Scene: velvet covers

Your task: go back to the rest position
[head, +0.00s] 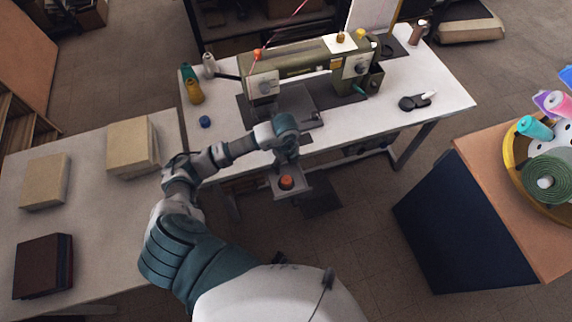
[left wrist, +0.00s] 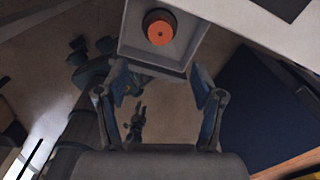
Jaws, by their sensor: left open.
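My left gripper (head: 287,158) is at the front edge of the sewing table (head: 440,95), above a small grey open tray (head: 301,190). In the left wrist view the two fingers of the gripper (left wrist: 162,85) are spread apart with nothing between them. An orange-topped round piece (head: 286,182) sits in the tray. The piece also shows in the left wrist view (left wrist: 160,28), past the fingertips and apart from them.
A green sewing machine (head: 310,62) stands on the table. Beige blocks (head: 133,145) and a dark brown block (head: 43,265) lie on the left table (head: 95,215). On the right, a dark-sided cabinet (head: 455,225) bears a yellow-rimmed round tray (head: 510,150) with spools. Floor between is clear.

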